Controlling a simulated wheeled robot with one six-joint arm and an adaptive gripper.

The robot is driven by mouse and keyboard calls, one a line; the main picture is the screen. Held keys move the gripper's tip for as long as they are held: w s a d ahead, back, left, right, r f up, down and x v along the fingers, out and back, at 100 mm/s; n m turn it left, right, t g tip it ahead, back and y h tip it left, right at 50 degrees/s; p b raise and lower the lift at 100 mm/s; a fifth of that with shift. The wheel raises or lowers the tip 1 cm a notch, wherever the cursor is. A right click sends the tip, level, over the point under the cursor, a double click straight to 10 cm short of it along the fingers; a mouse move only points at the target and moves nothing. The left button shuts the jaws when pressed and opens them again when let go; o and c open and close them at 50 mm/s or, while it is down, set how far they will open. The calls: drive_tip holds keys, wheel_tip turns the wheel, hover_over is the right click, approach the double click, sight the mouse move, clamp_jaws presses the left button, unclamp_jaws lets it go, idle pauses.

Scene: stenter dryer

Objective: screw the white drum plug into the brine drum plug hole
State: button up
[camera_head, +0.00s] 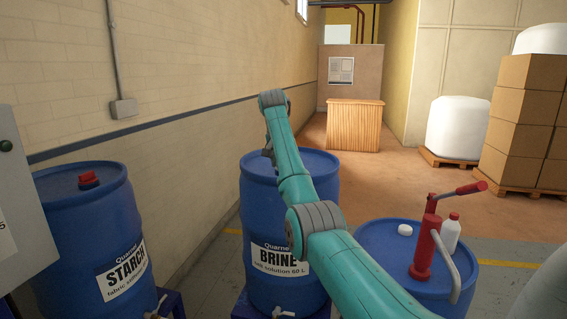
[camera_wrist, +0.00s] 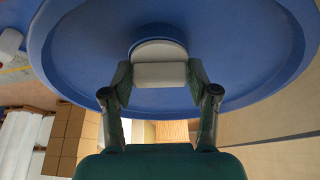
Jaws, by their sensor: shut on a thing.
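The brine drum (camera_head: 262,215) is blue, with a white BRINE label, and stands in the middle of the head view. My gripper (camera_wrist: 160,76) is over its top and shut on the white drum plug (camera_wrist: 160,50). In the wrist view the plug sits against a raised round blue collar (camera_wrist: 152,30) on the drum's top (camera_wrist: 85,50). The plug hides the hole, so I cannot tell how deep it sits or whether the threads engage. In the head view my arm hides the plug.
A starch drum (camera_head: 85,225) with a red cap stands at left. A blue drum (camera_head: 375,240) at right carries a red hand pump (camera_head: 424,250), a white bottle (camera_head: 451,232) and a white cap (camera_head: 405,230). A wall (camera_head: 180,110) runs behind the drums.

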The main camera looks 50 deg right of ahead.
drive_tip(key=shift+m+g, duration=0.6)
drive_tip(key=shift+m, duration=0.7)
drive_tip(key=o, duration=1.3)
drive_tip(key=shift+c, duration=0.6)
drive_tip(key=shift+r, duration=0.1)
